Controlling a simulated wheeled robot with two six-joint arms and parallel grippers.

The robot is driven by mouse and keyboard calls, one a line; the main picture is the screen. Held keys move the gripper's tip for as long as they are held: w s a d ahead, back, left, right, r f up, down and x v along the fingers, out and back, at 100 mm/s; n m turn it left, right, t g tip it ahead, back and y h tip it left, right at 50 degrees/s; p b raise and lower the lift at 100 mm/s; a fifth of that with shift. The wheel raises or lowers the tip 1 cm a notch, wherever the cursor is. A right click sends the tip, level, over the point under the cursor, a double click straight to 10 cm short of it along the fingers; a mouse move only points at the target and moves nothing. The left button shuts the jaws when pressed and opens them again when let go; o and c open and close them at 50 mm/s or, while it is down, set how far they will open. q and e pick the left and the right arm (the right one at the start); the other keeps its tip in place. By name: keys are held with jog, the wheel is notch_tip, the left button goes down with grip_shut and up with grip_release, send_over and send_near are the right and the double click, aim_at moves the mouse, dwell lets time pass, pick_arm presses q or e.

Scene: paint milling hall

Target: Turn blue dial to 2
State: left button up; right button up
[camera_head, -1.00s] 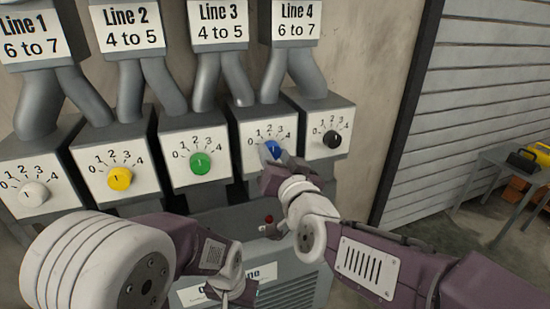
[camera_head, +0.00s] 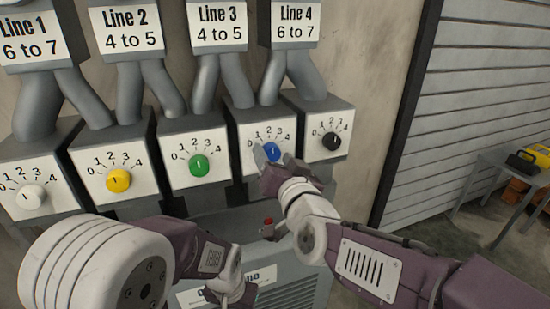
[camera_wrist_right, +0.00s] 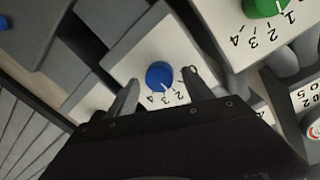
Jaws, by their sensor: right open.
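The blue dial (camera_head: 271,152) is on the white face of a box, fourth from the left in the head view, under the Line 4 sign. Its white mark points roughly upward, near 2; the exact number is hard to read. It also shows in the right wrist view (camera_wrist_right: 158,74). My right gripper (camera_head: 267,161) is just in front of and below it. In the right wrist view the fingers (camera_wrist_right: 160,86) are spread apart on either side of the dial, with gaps. My left gripper (camera_head: 235,276) is low at the centre; its fingers are unclear.
White (camera_head: 30,195), yellow (camera_head: 118,180) and green (camera_head: 199,166) dials are to the left, a black dial (camera_head: 331,141) to the right. A grey cabinet (camera_head: 315,275) with a red button (camera_head: 268,222) is below. A side table (camera_head: 487,158) stands at the far right.

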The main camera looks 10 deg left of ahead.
jog(key=p+v, duration=0.2)
jog(key=v, duration=0.7)
jog(key=shift+p, duration=0.3)
jog(key=shift+d, duration=0.1)
